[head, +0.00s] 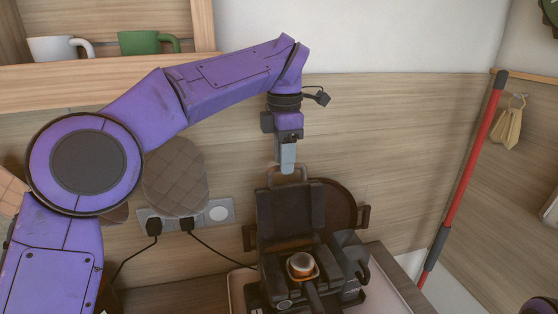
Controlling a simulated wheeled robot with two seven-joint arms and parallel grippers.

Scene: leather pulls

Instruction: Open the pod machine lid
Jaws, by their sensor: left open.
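The black pod machine (290,285) stands on a tray at the bottom middle of the head view. Its dark lid (290,214) stands raised at the back, with a loop handle (302,175) at its top edge. A copper-rimmed round part (301,265) shows in the front of the machine below the lid. My left gripper (286,168) points down at the loop handle, its fingers overlapping it in the picture. It is open; whether it touches the handle is unclear. My right gripper is not in view.
A round brown tray (343,204) leans behind the machine. A quilted mitt (174,176) hangs beside a wall socket (219,213) with two plugged cables. A shelf (100,92) holds a white mug (56,48) and green mug (140,43). A red pole (467,165) leans at right.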

